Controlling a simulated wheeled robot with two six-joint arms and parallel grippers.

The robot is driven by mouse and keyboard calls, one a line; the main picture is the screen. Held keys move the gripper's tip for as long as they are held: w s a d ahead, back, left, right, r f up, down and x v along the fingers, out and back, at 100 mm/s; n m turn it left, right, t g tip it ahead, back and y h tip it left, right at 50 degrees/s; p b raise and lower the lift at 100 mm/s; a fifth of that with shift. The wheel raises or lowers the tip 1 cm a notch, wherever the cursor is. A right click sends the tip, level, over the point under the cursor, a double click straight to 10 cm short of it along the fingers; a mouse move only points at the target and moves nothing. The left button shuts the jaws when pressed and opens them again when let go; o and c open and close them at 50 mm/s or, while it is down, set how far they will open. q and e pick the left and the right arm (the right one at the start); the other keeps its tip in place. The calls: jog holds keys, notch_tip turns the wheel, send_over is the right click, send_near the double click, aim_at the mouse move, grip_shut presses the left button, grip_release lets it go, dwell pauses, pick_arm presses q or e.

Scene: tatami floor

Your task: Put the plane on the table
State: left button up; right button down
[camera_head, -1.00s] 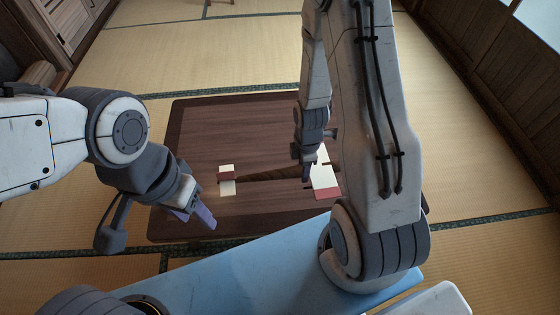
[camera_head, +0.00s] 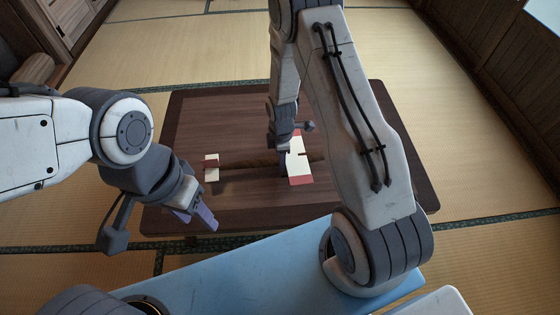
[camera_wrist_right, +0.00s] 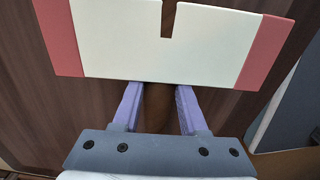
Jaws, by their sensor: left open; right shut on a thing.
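My right gripper (camera_head: 284,168) is shut on the plane's body beside the wing. In the right wrist view the fingers (camera_wrist_right: 158,108) flank the brown body, and the wing (camera_wrist_right: 110,38) spans above them. My left gripper (camera_head: 197,217) is open and empty near the table's front left edge.
The tabletop behind and left of the plane is clear. Tatami floor (camera_head: 190,55) surrounds the table. Wooden cabinets (camera_head: 65,30) stand at the far left, and a wood-panelled wall (camera_head: 500,70) runs along the right.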

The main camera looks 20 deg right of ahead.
jog(key=shift+r, duration=0.1)
jog(key=shift+c, duration=2.2)
grip_release()
